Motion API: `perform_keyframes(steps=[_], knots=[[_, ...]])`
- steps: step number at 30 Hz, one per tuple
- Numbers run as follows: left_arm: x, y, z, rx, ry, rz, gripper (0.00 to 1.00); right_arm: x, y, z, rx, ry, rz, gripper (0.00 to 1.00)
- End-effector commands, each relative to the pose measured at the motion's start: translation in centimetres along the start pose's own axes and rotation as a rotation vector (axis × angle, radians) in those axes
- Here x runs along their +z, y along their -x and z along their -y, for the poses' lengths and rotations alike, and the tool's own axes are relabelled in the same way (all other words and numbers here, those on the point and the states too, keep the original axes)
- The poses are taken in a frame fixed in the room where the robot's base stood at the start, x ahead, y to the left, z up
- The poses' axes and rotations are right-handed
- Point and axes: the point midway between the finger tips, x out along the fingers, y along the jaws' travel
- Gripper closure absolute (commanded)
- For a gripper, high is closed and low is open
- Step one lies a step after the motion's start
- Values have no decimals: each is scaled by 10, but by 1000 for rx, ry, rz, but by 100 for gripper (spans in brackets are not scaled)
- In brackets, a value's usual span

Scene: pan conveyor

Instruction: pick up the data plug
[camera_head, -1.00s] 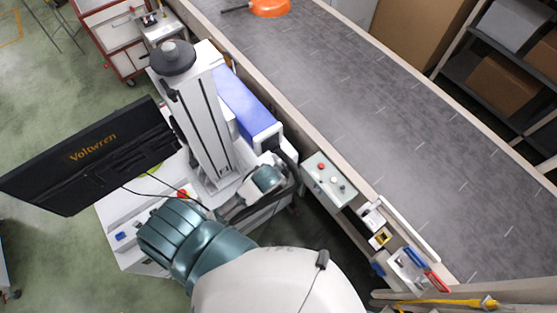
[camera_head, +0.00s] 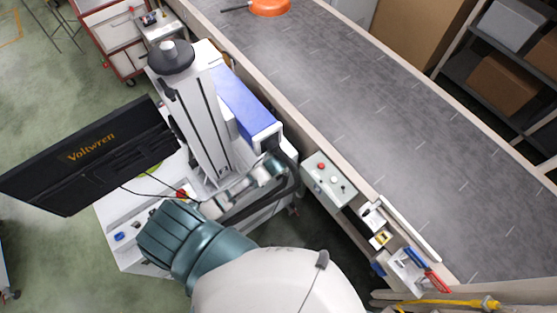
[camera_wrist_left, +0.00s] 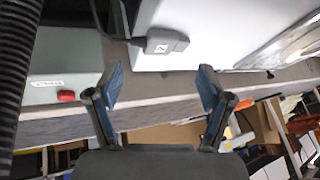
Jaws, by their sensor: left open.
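A grey plug (camera_wrist_left: 165,43) with a white label and a dark cable shows in the left wrist view against a white panel (camera_wrist_left: 190,20). I take it to be the data plug. My left gripper (camera_wrist_left: 161,80) is open, with its two blue-padded fingers spread apart and nothing between them. The plug appears above the gap between the fingertips, apart from both. In the head view my left arm reaches over the white machine, and I cannot make out the plug or the fingers there. My right gripper is in neither view.
A grey box with a red button (camera_wrist_left: 66,96) is left of the fingers. In the head view, a black monitor (camera_head: 95,155) and a white column (camera_head: 200,120) stand by my arm. The conveyor (camera_head: 370,130) is mostly bare, with an orange pan (camera_head: 270,7) at its far end.

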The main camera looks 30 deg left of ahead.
Motion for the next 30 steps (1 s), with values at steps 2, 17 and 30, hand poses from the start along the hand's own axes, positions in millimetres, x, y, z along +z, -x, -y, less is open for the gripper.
perform_keyframes(steps=[2,17,30], knots=[[0,-5,0,0,0,0,21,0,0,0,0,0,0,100],[2,-57,-1,1,0,-1,21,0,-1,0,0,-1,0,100],[2,-56,-1,1,0,1,81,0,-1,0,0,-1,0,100]])
